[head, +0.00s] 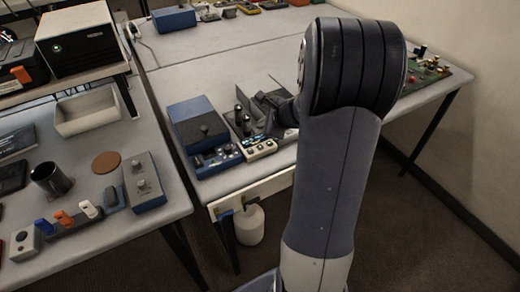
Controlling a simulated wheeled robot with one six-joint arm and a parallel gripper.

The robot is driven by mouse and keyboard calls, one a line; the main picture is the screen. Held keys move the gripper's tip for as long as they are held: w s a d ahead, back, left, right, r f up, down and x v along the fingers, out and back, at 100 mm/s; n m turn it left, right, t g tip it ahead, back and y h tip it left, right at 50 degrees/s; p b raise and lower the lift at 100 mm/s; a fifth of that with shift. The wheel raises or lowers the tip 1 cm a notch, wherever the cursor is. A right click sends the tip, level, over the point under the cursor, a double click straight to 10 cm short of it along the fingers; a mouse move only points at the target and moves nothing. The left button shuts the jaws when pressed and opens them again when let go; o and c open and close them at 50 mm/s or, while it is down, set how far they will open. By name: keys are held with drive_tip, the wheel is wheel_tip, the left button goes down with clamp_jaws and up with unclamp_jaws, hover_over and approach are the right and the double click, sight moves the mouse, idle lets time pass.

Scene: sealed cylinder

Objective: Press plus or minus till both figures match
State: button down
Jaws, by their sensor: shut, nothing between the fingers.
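A small beige-fronted unit (260,148) with dark keys or windows sits near the front edge of the middle table. I cannot read any figures or tell which keys are plus and minus. My gripper (264,128) is low over the beige unit's back side, shut and empty. Its tips are small and dark, and I cannot tell whether they touch anything. My arm hides the table to the right.
Two dark upright knobs (241,117) stand close left of my gripper. A green circuit board (427,70) lies at the right.

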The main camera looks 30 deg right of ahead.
wheel_tip(320, 180, down, 7)
drive_tip(key=b, duration=0.5)
drive_tip(key=shift+r, duration=0.1)
drive_tip(key=shift+b, duration=0.35)
idle(1.4)
drive_tip(key=shift+f+b, duration=0.4)
drive_tip(key=shift+f, duration=0.05)
drive_tip(key=shift+f+b, duration=0.3)
drive_tip(key=shift+b, duration=0.05)
idle(0.4)
drive_tip(key=shift+r, duration=0.15)
idle(0.3)
drive_tip(key=shift+r+p, duration=0.65)
wheel_tip(320, 180, up, 5)
drive_tip(key=p, duration=0.4)
